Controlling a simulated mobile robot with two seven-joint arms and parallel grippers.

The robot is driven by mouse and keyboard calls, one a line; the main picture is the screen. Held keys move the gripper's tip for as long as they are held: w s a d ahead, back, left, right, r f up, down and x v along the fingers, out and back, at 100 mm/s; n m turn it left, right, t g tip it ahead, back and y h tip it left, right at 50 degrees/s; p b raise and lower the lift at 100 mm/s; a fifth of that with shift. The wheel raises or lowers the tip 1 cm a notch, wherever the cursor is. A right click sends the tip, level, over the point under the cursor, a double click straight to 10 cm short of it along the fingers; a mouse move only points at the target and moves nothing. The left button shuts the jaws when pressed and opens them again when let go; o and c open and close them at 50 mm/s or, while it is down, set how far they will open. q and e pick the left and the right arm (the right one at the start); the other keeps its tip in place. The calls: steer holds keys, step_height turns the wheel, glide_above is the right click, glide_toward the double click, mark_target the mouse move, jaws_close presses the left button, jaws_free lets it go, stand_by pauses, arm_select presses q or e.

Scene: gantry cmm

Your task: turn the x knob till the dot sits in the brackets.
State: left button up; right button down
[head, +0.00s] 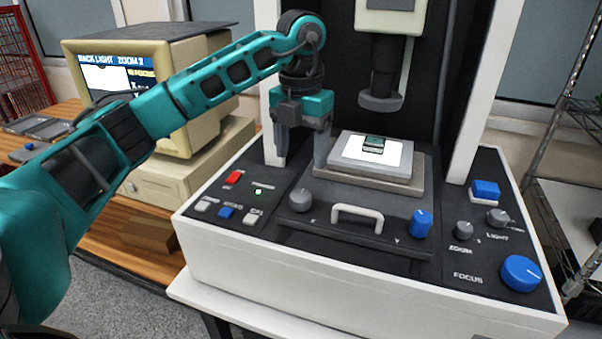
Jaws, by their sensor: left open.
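My left gripper (301,158) is open and empty, pointing down above the front panel of the machine. Its fingers are apart, above and behind a grey knob (301,200) at the left of the stage front; they do not appear to touch it. The knob's label is too small to read; it may be the x knob. A blue knob (420,223), seemingly marked Y, stands right of the white handle. The monitor (118,78) at the left shows "BACK LIGHT" and "ZOOM 2"; my left arm covers part of it. I cannot make out a dot or brackets.
A small dark part (373,145) lies on the lit stage plate (345,149), under the lens column (381,95). The white handle (357,216) is right of the grey knob. Red switch (235,178), zoom knob (463,231) and blue focus knob (520,273) share the panel.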

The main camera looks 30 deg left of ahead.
arm_select(q)
steer(key=shift+r, duration=1.9)
